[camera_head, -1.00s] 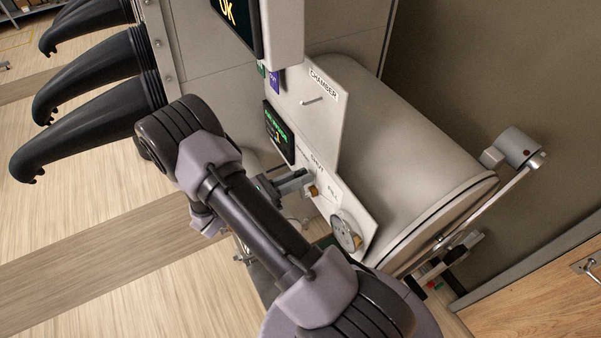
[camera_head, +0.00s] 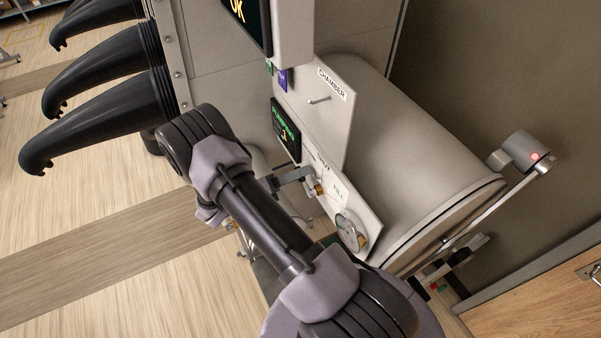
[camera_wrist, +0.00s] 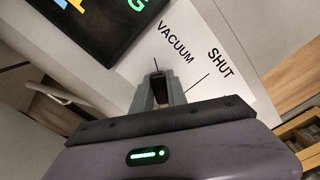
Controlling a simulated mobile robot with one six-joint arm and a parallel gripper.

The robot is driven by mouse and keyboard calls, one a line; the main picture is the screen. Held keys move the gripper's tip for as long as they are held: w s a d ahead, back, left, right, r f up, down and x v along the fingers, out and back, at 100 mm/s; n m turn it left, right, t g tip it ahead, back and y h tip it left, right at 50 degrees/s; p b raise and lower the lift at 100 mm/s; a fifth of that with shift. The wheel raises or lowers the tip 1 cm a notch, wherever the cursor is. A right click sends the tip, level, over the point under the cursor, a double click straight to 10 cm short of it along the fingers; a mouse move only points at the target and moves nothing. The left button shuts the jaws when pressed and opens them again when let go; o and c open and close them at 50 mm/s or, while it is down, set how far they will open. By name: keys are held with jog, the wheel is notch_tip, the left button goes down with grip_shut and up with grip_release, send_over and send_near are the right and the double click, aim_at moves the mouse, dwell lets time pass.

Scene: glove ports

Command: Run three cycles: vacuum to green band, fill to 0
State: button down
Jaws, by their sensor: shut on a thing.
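My gripper (camera_head: 312,178) is at the white valve panel (camera_head: 340,200) on the front of the chamber (camera_head: 425,140). Its fingers (camera_wrist: 160,88) are shut on a dark valve handle (camera_wrist: 158,86), mostly hidden between them. In the wrist view the VACUUM label is just above the fingertips and the SHUT label (camera_wrist: 219,61) is to the right. A brass fitting (camera_head: 319,189) shows beside the fingertips. A round gauge (camera_head: 351,231) is lower on the panel; its needle and bands are too small to read. A small dark display (camera_head: 285,130) shows green text and a yellow digit, perhaps 1.
Black gloves (camera_head: 95,120) stick out at the left. A larger screen (camera_head: 240,15) reading OK hangs above. A cylinder with a lit red lamp (camera_head: 535,156) is at the chamber's right end. A wooden cabinet (camera_head: 545,300) stands lower right. Floor at left is open.

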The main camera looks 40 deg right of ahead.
jog(key=shift+f+n, duration=0.2)
jog(key=shift+n, duration=0.1)
jog(key=c, duration=1.3)
grip_release()
jog(key=shift+r, duration=0.1)
jog(key=b+v, duration=0.3)
jog(key=v, duration=1.4)
jog(key=shift+w+a, duration=0.15)
jog(key=shift+a, duration=0.05)
